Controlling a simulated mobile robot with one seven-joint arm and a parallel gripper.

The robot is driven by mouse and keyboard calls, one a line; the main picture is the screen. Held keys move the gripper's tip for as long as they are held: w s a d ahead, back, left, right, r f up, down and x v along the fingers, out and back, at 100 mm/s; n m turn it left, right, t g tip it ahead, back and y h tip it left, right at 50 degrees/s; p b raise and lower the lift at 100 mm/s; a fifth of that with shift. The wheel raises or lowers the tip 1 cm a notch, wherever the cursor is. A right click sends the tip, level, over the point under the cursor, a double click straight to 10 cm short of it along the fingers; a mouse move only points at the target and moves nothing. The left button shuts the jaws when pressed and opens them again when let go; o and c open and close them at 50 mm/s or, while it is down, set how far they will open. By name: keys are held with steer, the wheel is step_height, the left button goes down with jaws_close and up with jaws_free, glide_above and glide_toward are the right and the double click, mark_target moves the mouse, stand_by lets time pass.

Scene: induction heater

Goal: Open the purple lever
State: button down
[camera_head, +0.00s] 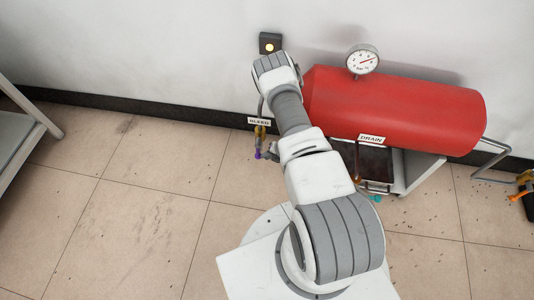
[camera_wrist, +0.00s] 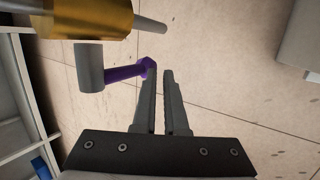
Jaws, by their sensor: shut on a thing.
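The purple lever (camera_wrist: 124,73) shows in the wrist view, sticking out from a grey cylinder under a brass-coloured valve body (camera_wrist: 92,18). Its knobbed end is at the tip of the left finger of my gripper (camera_wrist: 159,72). The fingers are nearly together and shut on the lever's end, though the finger partly hides the contact. In the head view the purple lever (camera_head: 258,155) is small, below the "BLEED" label (camera_head: 259,121), with my gripper (camera_head: 268,155) just beside it. My arm hides part of the pipework there.
A red tank (camera_head: 400,108) with a pressure gauge (camera_head: 362,60) lies to the right. A "DRAIN" label (camera_head: 371,139) is at its lower edge. A grey shelf (camera_head: 25,130) stands at the left. The tiled floor (camera_head: 130,210) between is open.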

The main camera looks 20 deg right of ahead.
steer(key=shift+w+a+f, duration=0.15)
steer(key=shift+a+f, duration=0.15)
stand_by(0.5)
steer(key=shift+d+r, duration=0.1)
steer(key=shift+d, duration=0.05)
